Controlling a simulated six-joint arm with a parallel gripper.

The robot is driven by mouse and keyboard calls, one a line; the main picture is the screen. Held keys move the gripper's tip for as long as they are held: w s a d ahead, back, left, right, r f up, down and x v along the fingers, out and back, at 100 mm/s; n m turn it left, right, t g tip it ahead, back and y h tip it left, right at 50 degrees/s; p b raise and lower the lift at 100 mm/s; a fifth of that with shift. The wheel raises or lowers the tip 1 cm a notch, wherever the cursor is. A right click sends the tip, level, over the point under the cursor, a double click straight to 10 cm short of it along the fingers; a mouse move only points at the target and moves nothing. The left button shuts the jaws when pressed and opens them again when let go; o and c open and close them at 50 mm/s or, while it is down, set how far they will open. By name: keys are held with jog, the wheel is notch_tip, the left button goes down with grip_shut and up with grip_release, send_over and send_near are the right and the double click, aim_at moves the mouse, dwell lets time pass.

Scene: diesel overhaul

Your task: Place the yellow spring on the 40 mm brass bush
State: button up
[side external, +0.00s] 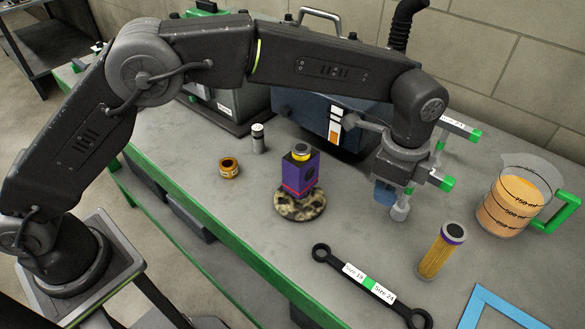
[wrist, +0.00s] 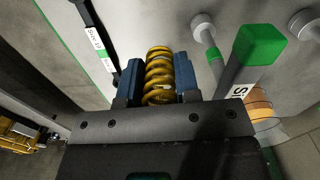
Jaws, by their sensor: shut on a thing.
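My gripper (wrist: 158,82) is shut on the yellow spring (wrist: 158,75), which stands out between two blue jaws in the wrist view. In the side view my gripper (side external: 384,194) hangs above the right part of the bench, and the spring is hidden there behind the jaws and wrist. A short brass-coloured ring (side external: 229,168) with a pale label, apparently the brass bush, sits on the bench at the left, well apart from my gripper. Its label is too small to read. I cannot pick out the bush in the wrist view.
A purple box (side external: 299,172) on a round mottled base (side external: 300,205) stands between the ring and my gripper. A grey cylinder (side external: 258,138) stands near the ring. A double-ended spanner (side external: 368,283), a yellow filter (side external: 440,252) and a measuring jug (side external: 513,205) are nearby. Green-ended tools crowd my wrist.

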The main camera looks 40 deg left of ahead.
jog(key=r, duration=0.9)
jog(key=shift+w+a+r, duration=0.2)
jog(key=shift+a+r, duration=0.2)
jog(key=a+r+n, duration=0.1)
jog(key=a+r, duration=0.1)
jog(key=a, duration=2.8)
jog(key=s+a+f+n, duration=0.1)
jog(key=s+a+f, duration=0.2)
jog(key=s+a, duration=1.1)
send_over(228, 163)
notch_tip(228, 163, down, 11)
jog(key=shift+a+f, duration=0.1)
jog(key=shift+f, duration=2.1)
jog(key=shift+f, duration=0.1)
